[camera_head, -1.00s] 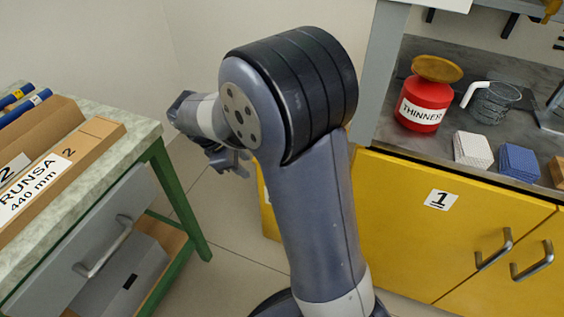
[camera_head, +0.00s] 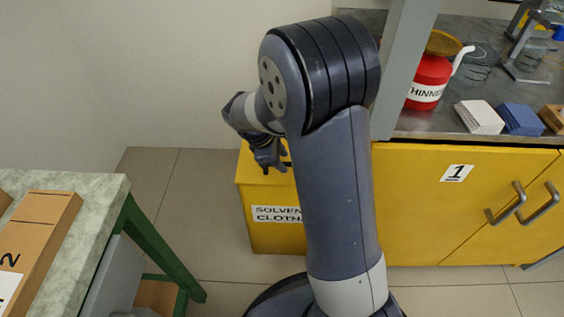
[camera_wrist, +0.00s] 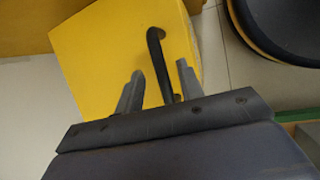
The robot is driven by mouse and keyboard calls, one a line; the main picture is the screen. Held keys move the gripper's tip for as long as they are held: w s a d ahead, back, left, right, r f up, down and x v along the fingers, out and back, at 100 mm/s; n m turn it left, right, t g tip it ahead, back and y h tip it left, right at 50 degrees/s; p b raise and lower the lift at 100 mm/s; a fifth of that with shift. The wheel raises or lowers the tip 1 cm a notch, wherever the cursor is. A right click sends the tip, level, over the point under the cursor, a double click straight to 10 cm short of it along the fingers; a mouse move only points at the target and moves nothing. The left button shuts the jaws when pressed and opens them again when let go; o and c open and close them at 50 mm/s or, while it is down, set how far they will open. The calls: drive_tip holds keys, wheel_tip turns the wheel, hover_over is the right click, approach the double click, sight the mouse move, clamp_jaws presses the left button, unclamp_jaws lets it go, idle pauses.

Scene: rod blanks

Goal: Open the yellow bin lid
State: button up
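The yellow bin (camera_head: 262,235) stands on the floor, left of the yellow cabinet, with a white label reading SOLVENT CLOTHS, partly hidden by my arm. Its lid (camera_head: 248,172) looks shut. In the wrist view the yellow lid (camera_wrist: 95,55) fills the upper middle and bears a black bar handle (camera_wrist: 157,52). My gripper (camera_wrist: 160,69) is open and empty, one finger to each side of the handle's line in that view. How far the fingers are from the handle I cannot tell. In the head view my gripper (camera_head: 268,162) hangs over the lid.
A yellow cabinet (camera_head: 420,200) marked 1 stands at right, with a red THINNER can (camera_head: 428,82) and blocks on its top. A green-legged table (camera_head: 100,195) with a cardboard box (camera_head: 42,235) is at left. Floor between is clear.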

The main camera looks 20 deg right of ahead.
drive_tip(key=shift+d+f, duration=0.1)
drive_tip(key=shift+f, duration=0.25)
drive_tip(key=shift+c, duration=0.3)
clamp_jaws()
